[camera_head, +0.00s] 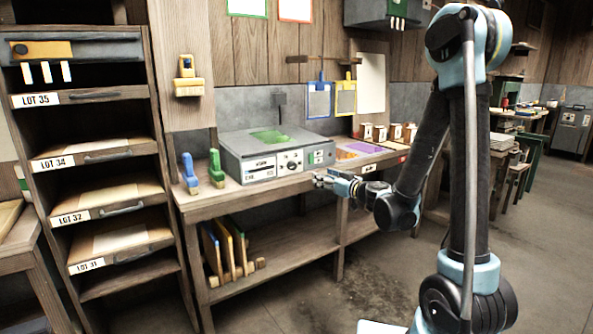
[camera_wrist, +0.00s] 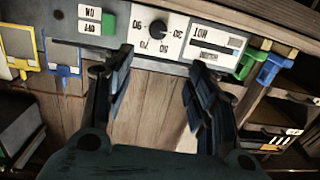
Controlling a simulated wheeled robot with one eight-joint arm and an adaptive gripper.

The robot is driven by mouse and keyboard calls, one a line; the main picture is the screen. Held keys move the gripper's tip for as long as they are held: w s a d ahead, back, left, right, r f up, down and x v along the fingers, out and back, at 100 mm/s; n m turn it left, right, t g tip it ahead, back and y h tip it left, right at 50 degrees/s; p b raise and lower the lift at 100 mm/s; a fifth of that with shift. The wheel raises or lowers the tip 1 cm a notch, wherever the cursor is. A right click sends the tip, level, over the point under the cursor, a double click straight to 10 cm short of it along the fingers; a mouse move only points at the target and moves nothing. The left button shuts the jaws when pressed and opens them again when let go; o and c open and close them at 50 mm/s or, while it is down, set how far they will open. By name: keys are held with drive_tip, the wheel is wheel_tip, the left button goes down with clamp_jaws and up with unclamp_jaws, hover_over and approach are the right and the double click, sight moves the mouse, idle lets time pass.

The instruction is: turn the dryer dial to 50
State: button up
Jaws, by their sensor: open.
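The dryer (camera_head: 250,143) is a grey box with a green patch on top, standing on the wooden bench. Its dial (camera_wrist: 158,28) is a black round knob on a white plate with numbers, among them 30, 50, 70 and 90. The dial also shows on the dryer's front in the head view (camera_head: 291,165). Which number the dial points to is too small to tell. My gripper (camera_wrist: 158,70) is open and empty. Its fingers are spread below the dial in the wrist view, apart from it. In the head view my gripper (camera_head: 337,183) is in front of the bench, right of the dial.
An on/off switch plate (camera_wrist: 100,20) and a small display panel (camera_wrist: 212,42) flank the dial. Blue (camera_head: 190,173) and green (camera_head: 217,168) brushes stand on the bench's left end. A shelf rack (camera_head: 115,200) stands at left. Floor before the bench is clear.

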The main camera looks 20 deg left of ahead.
drive_tip(key=w+a+f, duration=0.1)
drive_tip(key=a, duration=0.1)
drive_tip(key=t, duration=0.1)
approach(294, 166)
drive_tip(key=x, duration=0.8)
drive_tip(key=shift+w+a, duration=0.2)
drive_tip(key=shift+c, duration=0.2)
drive_tip(key=c, duration=1)
